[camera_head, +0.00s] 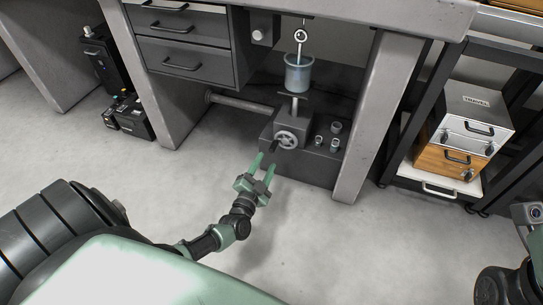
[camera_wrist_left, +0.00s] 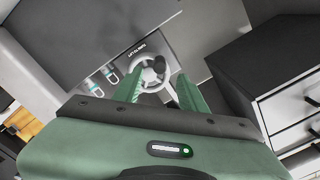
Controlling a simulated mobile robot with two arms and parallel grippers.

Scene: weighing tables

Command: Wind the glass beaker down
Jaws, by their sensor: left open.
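The glass beaker (camera_head: 299,74) is bluish and stands upright on a small platform on a post under the table. A ring-ended rod (camera_head: 299,45) hangs down into its top. Below it is a grey jack box with a round handwheel (camera_head: 287,139) on its front, with a dark knob. My left gripper (camera_head: 262,163) is open and empty, in front of and a little left of the handwheel, apart from it in the head view. In the left wrist view the handwheel (camera_wrist_left: 151,73) lies between the green fingers, beyond the tips. The beaker is outside that view.
Small weights (camera_head: 336,127) sit on the base right of the jack. A table leg (camera_head: 377,110) stands to the right and drawers (camera_head: 190,55) are at upper left. A rack with boxes (camera_head: 462,130) is at far right. The floor in front is clear.

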